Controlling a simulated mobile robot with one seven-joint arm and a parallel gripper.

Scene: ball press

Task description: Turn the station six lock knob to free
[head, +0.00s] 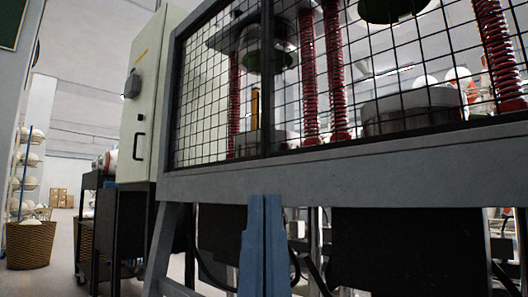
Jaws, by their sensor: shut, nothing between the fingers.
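A tall pale cabinet (150,60) stands left of the press, its side facing me. A dark grey knob-like fitting (132,84) sticks out from its upper face, seen from the side. I cannot read a station number or a knob setting, so I cannot tell whether this is the station six lock knob. My gripper (264,198) shows as two blue fingers pointing up at the bottom middle. They are together with nothing between them, in front of the press's lower beam, below and right of the fitting and apart from it.
The press has a grey frame (330,172) with black mesh, behind which are red springs (308,75) and round metal moulds. A black door handle (139,146) juts from the cabinet. A dark cart stands at left. A wicker basket (30,246) is farther left, with open floor between.

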